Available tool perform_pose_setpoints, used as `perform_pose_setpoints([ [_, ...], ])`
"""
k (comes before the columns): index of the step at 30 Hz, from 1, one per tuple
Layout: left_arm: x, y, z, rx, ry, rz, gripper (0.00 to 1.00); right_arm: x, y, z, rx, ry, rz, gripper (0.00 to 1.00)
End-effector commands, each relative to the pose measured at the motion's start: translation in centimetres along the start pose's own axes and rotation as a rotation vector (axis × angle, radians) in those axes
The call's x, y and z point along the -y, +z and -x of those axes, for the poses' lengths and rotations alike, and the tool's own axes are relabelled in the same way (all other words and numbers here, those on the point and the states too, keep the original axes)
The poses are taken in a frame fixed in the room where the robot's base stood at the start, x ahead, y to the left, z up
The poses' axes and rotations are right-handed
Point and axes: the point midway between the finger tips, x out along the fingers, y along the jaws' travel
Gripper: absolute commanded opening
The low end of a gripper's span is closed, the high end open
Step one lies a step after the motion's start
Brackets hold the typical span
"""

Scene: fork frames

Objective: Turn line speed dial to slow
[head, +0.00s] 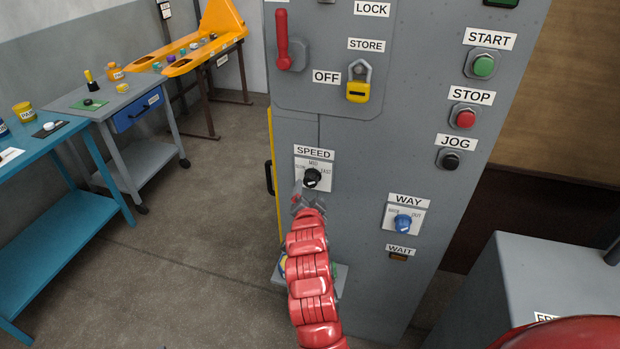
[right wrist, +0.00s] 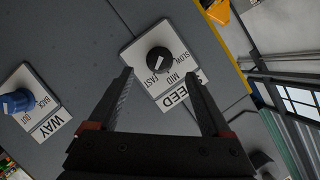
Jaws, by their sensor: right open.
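The black speed dial (head: 312,178) sits on a white plate marked SLOW, MID and FAST, under a SPEED label on the grey cabinet. It also shows in the right wrist view (right wrist: 160,60), where its white mark appears to face the FAST side. My right gripper (head: 304,196) is just below the dial in the head view. In the right wrist view my right gripper (right wrist: 157,80) is open and empty, with the dial just beyond and roughly between its fingertips. I see no contact with the dial. My left gripper is not in view.
A blue WAY knob (head: 403,223) is lower right of the dial. START (head: 484,66), STOP (head: 465,118) and JOG (head: 451,159) buttons are at the upper right. A yellow padlock (head: 358,92) and a red lever (head: 282,40) are above. Open floor lies left of the cabinet.

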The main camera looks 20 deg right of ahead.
Motion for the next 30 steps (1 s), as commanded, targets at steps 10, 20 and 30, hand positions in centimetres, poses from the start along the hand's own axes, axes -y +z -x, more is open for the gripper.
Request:
perform_pose_setpoints([
  [10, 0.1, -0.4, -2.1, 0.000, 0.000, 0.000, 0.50, 0.1, -0.2, -5.5, 0.000, 0.001, 0.003, 0.83],
  [20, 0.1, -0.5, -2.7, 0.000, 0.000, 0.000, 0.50, 0.1, 0.0, -8.0, -0.001, -0.002, 0.003, 0.83],
  [30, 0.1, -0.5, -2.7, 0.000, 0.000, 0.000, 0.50, 0.0, 0.0, -8.2, 0.000, -0.001, 0.002, 0.79],
])
